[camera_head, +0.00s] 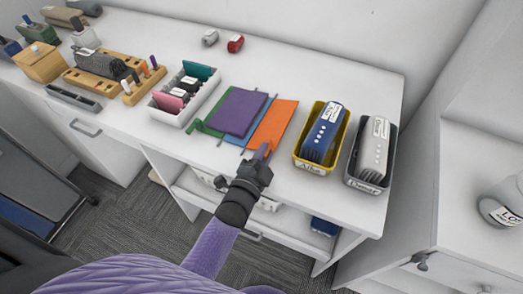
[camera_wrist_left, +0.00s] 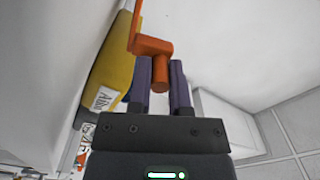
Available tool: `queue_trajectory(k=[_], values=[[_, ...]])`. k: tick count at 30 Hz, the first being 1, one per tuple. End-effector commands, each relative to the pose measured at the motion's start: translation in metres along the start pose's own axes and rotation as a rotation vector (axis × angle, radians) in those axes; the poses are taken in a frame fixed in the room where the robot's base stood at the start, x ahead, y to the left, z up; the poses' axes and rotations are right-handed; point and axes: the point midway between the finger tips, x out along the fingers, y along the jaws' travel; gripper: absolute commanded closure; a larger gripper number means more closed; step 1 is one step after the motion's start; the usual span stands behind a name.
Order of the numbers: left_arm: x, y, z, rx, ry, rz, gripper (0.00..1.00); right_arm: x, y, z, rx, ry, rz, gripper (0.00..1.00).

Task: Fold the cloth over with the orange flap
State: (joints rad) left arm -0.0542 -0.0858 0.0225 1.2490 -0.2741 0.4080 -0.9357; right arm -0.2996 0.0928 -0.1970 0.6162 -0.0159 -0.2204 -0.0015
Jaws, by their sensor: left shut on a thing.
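The cloth lies on the white counter with its purple panel (camera_head: 238,110) on top. A green flap (camera_head: 210,117) shows at its left, with a tab at the near end. A blue strip (camera_head: 258,120) and the orange flap (camera_head: 278,118) lie at its right. My left gripper (camera_head: 264,150) is at the near end of the orange flap. In the left wrist view the fingers (camera_wrist_left: 160,75) are shut on the orange peg-like tab (camera_wrist_left: 160,74) of the orange flap (camera_wrist_left: 137,25). My right gripper is not in view.
A yellow bin (camera_head: 314,167) with a dark blue item stands just right of the orange flap, beside a grey bin (camera_head: 370,180). A white tray (camera_head: 182,113) stands at the left.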

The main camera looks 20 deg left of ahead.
Motion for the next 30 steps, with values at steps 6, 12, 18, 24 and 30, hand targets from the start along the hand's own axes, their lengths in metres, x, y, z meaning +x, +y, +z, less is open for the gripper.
queue_trajectory(k=[6,12,18,24,30], values=[[-0.0002,0.0073,0.0033,0.011,-0.001,0.001,1.00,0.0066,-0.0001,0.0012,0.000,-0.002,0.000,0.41],[-0.0003,0.0095,0.0044,0.009,-0.001,0.001,1.00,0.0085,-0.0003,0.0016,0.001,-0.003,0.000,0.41],[-0.0003,0.0100,0.0047,0.008,-0.001,0.001,1.00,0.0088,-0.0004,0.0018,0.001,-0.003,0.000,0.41],[-0.0004,0.0099,0.0047,0.008,-0.002,0.002,1.00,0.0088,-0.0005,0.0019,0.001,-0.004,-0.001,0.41],[-0.0003,0.0098,0.0046,0.008,-0.001,0.001,0.52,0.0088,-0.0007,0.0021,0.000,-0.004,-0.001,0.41]])
